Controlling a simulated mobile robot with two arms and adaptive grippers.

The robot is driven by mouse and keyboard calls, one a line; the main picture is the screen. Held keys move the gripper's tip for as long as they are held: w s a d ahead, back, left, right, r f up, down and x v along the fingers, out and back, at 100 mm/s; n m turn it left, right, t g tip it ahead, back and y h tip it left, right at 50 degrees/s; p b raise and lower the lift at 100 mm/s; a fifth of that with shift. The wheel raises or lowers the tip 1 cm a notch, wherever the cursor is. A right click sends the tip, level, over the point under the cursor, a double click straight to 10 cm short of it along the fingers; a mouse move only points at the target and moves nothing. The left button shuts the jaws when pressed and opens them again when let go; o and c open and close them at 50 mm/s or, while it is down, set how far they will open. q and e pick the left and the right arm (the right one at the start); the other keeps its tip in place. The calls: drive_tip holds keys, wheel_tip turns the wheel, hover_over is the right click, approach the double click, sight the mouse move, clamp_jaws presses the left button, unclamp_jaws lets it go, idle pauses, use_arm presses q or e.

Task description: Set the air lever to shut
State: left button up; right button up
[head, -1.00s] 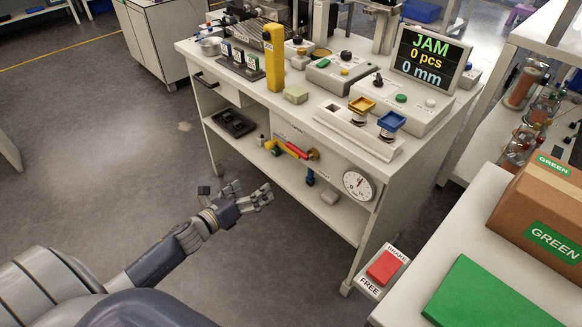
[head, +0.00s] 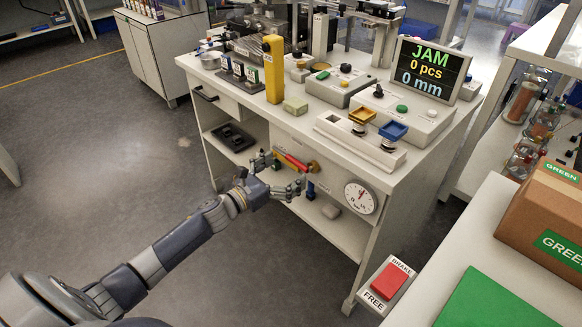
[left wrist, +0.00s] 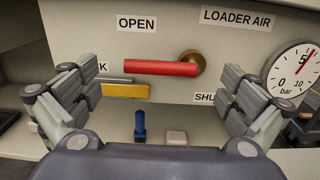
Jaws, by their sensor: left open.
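The air lever (left wrist: 158,68) is a red handle on a brass pivot on the bench's front panel. In the left wrist view it lies level, pointing left from the pivot, below the OPEN label (left wrist: 137,23). The SHUT label (left wrist: 205,97) is below the pivot, partly hidden by a finger. In the head view the lever (head: 295,162) shows just beyond my fingers. My left gripper (left wrist: 155,95) is open, its fingers spread on both sides of the lever, apparently short of it. In the head view it (head: 279,175) is in front of the panel. My right gripper is not in view.
A round gauge (left wrist: 294,70) sits right of the lever, near my right finger. A yellow bar (left wrist: 125,90) and a blue handle (left wrist: 140,125) are below the lever. A red brake button (head: 390,281) stands at the bench's right. The floor at left is clear.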

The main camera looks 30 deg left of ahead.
sight(299, 162)
use_arm(q)
drive_tip(key=shift+x, duration=1.05)
drive_tip(key=shift+c, duration=0.6)
